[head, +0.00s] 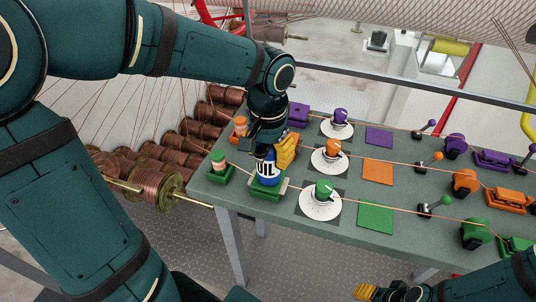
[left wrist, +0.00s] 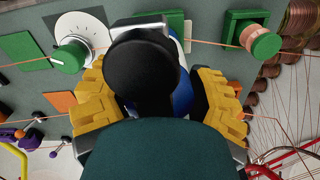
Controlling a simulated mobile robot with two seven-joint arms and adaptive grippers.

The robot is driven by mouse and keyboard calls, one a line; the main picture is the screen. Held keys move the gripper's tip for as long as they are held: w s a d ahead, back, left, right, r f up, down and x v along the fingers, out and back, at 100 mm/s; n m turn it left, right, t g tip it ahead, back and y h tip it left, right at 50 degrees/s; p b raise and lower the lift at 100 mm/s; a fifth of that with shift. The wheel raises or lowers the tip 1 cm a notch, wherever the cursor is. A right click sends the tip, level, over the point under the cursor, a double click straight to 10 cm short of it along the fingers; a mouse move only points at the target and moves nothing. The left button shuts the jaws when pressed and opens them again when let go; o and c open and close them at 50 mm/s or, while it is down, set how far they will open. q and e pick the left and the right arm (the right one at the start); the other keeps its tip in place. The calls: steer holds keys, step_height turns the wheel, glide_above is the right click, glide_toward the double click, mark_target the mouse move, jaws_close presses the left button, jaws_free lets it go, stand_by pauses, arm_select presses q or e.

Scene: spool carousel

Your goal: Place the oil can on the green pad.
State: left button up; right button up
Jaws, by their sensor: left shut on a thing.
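The blue and white oil can (head: 266,172) stands upright at the green holder (head: 266,191) near the table's left end. My left gripper (head: 270,152) is shut on the can from above. In the left wrist view, yellow fingers flank the can's blue body (left wrist: 183,97), and a dark round shape hides much of it. I cannot tell whether the can's base is clear of the holder. The green pad (head: 376,217) lies flat and bare to the right, past the green dial; it also shows in the left wrist view (left wrist: 35,51). My right gripper (head: 367,291) is at the bottom edge, partly cut off.
The green dial (head: 320,206) with its knob stands between can and pad. Thin wires run across the table (head: 345,231). A green spool holder (head: 219,172) is left of the can. Orange dial (head: 330,161), orange pad (head: 378,172) and green lever (head: 432,207) stand nearby.

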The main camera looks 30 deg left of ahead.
arm_select(q)
steer(key=o, duration=1.4)
steer(key=shift+f, duration=0.25)
steer(key=shift+c, duration=0.2)
steer(key=shift+r, duration=0.1)
steer(key=shift+r, duration=0.3)
step_height(320, 180, up, 12)
steer(key=p, duration=0.3)
steer(key=shift+f, duration=0.2)
